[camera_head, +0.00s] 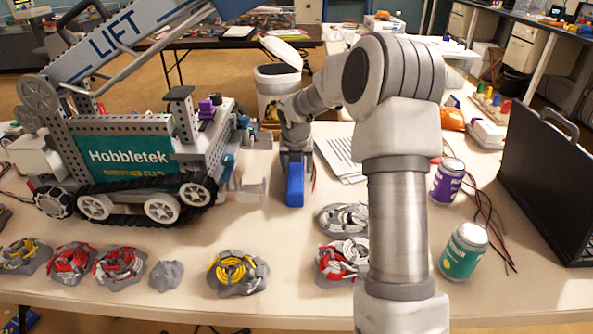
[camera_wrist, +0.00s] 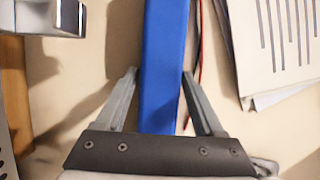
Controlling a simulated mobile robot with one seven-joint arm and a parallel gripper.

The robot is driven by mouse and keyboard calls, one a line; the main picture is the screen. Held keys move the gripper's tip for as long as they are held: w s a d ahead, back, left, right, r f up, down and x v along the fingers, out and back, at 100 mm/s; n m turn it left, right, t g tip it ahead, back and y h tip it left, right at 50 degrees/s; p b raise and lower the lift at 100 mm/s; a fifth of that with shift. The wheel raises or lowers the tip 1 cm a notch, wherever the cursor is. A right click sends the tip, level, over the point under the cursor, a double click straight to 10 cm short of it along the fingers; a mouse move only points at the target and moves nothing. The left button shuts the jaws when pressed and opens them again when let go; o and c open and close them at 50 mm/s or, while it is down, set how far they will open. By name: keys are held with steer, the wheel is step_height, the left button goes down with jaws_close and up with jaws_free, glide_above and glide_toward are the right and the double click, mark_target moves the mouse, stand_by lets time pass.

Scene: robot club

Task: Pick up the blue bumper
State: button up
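The blue bumper (camera_head: 294,186) is a long, narrow blue bar near the middle of the white table in the head view. In the wrist view the bumper (camera_wrist: 163,62) runs from the top edge down to my gripper's dark palm. My gripper (camera_wrist: 161,73) points down over it, one grey finger along each side. A thin gap shows at the left finger; the right fingertip overlaps or touches the bumper's edge, and I cannot tell which. In the head view my gripper (camera_head: 296,158) is at the bumper's far end, which it hides.
A tracked Hobbletek robot (camera_head: 130,155) stands left of the bumper. White papers (camera_head: 340,155) lie close on the right. Wire coils (camera_head: 238,272) line the front edge. Cans (camera_head: 463,250) and a black case (camera_head: 550,170) stand right. A lidded bin (camera_head: 277,85) is behind.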

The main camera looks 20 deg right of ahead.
jaws_close()
steer(key=shift+r, duration=0.1)
steer(key=shift+r+p, duration=0.3)
steer(key=shift+r, duration=0.1)
step_height(320, 180, up, 4)
steer(key=shift+f+p, duration=0.1)
steer(key=shift+p, duration=0.95)
steer(key=s+d+r+p, duration=0.1)
steer(key=s+r+p, duration=0.1)
steer(key=s, duration=0.3)
steer(key=s+d+r+p, duration=0.1)
steer(key=s+r+p, duration=0.1)
steer(key=s+r, duration=0.2)
steer(key=shift+s+d+r, duration=0.15)
steer(key=shift+s+d, duration=0.1)
steer(key=shift+s, duration=0.95)
